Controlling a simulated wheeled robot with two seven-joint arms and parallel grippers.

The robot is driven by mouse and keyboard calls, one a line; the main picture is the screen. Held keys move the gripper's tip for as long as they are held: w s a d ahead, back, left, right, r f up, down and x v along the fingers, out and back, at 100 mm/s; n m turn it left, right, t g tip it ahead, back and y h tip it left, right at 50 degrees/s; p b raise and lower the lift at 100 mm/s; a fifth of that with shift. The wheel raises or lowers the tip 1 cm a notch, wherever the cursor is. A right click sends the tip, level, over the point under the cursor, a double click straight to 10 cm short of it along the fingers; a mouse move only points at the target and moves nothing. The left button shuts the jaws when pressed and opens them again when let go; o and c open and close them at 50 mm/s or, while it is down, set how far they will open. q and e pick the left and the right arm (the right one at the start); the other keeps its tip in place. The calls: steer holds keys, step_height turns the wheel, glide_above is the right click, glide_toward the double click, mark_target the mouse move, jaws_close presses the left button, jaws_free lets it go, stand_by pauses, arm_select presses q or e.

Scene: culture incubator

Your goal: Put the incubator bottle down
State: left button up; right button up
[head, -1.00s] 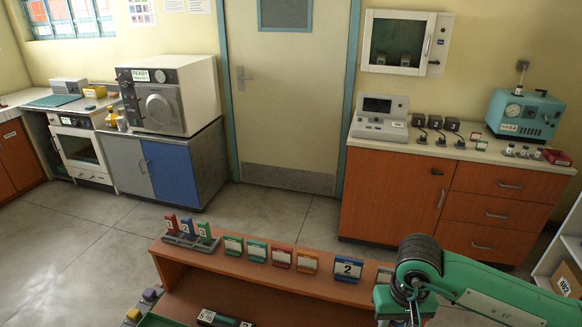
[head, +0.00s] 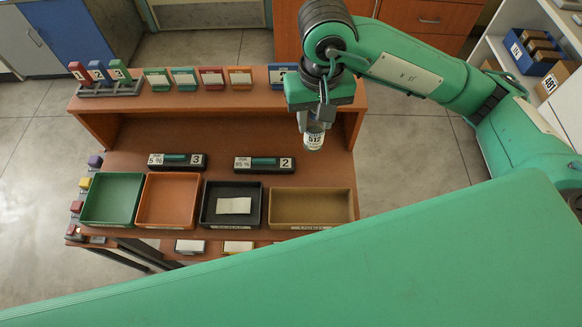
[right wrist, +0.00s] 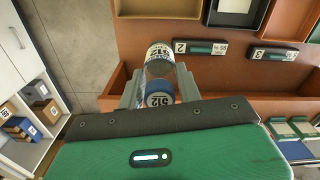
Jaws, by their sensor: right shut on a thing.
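The incubator bottle (head: 314,138) is a small clear bottle with a white label reading 512. My right gripper (head: 313,118) is shut on it and holds it in the air over the right part of the brown bench (head: 225,135), above and behind the tan tray. In the right wrist view the bottle (right wrist: 160,55) sits between the two fingers of my right gripper (right wrist: 158,85), with a blue band and a second 512 label nearer the palm. My left gripper is out of view.
Green (head: 85,205), orange (head: 141,205), black (head: 205,217) and tan (head: 349,212) trays line the bench front. The black one holds a white card; the others look empty. Marker blocks 3 (head: 178,160) and 2 (head: 264,164) lie behind them. Numbered tabs stand on the upper shelf.

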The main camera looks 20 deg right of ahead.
step_height(320, 180, down, 19)
steer(key=p, duration=0.2)
steer(key=shift+s+f+p, duration=0.1)
steer(key=shift+p, duration=0.2)
steer(key=shift+f, duration=0.2)
steer(key=shift+f+b, duration=0.2)
steer(key=shift+b, duration=0.15)
steer(key=o, duration=1.1)
steer(key=shift+r, duration=0.1)
